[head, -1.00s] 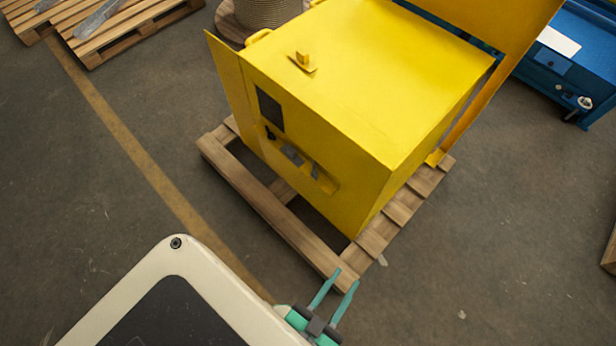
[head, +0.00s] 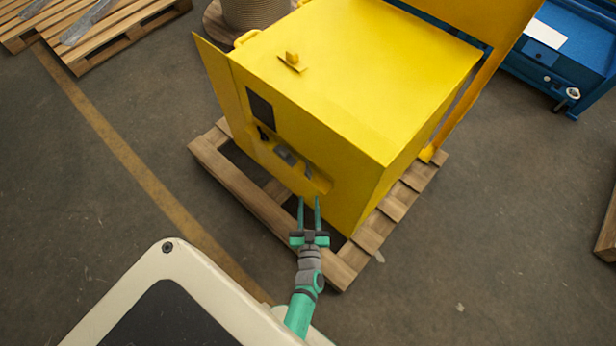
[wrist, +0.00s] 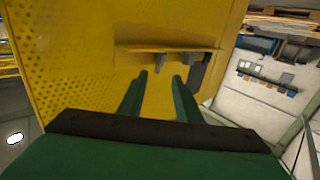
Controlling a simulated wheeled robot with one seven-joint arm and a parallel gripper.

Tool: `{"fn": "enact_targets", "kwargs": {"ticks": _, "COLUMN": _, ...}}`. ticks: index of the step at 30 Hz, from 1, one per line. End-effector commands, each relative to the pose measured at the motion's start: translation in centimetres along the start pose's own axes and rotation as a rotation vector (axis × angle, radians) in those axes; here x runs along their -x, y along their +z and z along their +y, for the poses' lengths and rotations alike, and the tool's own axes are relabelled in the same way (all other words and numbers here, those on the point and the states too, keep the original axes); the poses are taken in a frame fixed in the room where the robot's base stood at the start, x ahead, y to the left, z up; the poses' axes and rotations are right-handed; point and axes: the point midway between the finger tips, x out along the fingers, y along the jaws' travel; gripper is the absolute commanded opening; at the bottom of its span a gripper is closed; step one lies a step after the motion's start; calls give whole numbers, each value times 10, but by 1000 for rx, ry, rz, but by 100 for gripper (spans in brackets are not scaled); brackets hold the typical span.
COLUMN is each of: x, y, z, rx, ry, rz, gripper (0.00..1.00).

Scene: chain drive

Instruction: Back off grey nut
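The yellow machine housing (head: 350,75) stands on a wooden pallet. In its front is a recess with small grey parts (head: 286,155). Grey parts also hang by the yellow ledge in the wrist view (wrist: 188,60). I cannot tell which of them, if any, is the grey nut. My gripper (head: 309,200) is in front of the housing's lower front, just below the recess. Its two green fingers are apart with nothing between them. In the wrist view the fingers (wrist: 160,75) point toward the ledge, with the grey parts slightly right of them.
The pallet (head: 240,192) sticks out in front of the housing. A yellow panel (head: 208,75) stands out at the housing's left edge. A blue bench (head: 545,60) is at the upper right. The floor (head: 480,240) to the right is clear.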

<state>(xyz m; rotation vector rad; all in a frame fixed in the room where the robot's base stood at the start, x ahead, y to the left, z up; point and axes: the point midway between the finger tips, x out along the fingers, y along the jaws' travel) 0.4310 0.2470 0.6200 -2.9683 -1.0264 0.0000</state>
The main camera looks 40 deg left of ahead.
Motion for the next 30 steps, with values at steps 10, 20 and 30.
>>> {"fn": "enact_targets", "kwargs": {"ticks": 10, "x": -49, "y": -1, "z": 0, "rx": 1, "ry": -2, "rz": 3, "gripper": 31}}
{"fn": "enact_targets", "kwargs": {"ticks": 20, "x": -97, "y": 0, "z": 0, "rx": 1, "ry": -1, "rz": 0, "gripper": 31}}
{"fn": "enact_targets", "kwargs": {"ticks": 30, "x": -107, "y": 0, "z": -1, "rx": 1, "ry": -2, "rz": -1, "gripper": 31}}
